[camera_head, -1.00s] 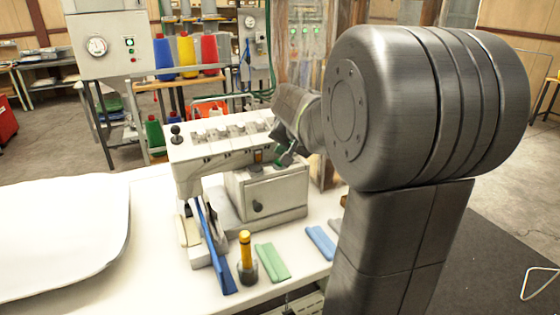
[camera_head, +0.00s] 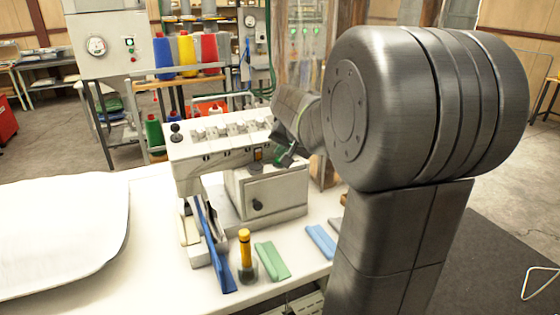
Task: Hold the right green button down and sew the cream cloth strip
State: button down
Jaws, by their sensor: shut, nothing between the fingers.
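The white sewing machine (camera_head: 222,148) stands on the table. My gripper (camera_head: 287,160) is shut and empty, with its tips against or just in front of the right side of the machine's front. A patch of green (camera_head: 279,156) shows beside the tips. It looks like the right green button, partly hidden by the gripper, and I cannot tell whether it is pressed. A cream strip (camera_head: 188,230) lies at the left end of the machine, by the needle area, next to a long blue bar (camera_head: 217,250). The needle itself is too small to make out.
Thread cones stand on a rack behind.

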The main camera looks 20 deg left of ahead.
jog(key=shift+f+b, duration=0.4)
jog(key=shift+f, duration=0.15)
dwell(0.7)
jog(key=shift+r, duration=0.15)
dwell(2.9)
jog(key=shift+r+p, duration=0.75)
jog(key=shift+r, duration=0.05)
jog(key=shift+r+p, duration=1.95)
jog(key=shift+r, duration=0.65)
jog(key=shift+f, duration=0.1)
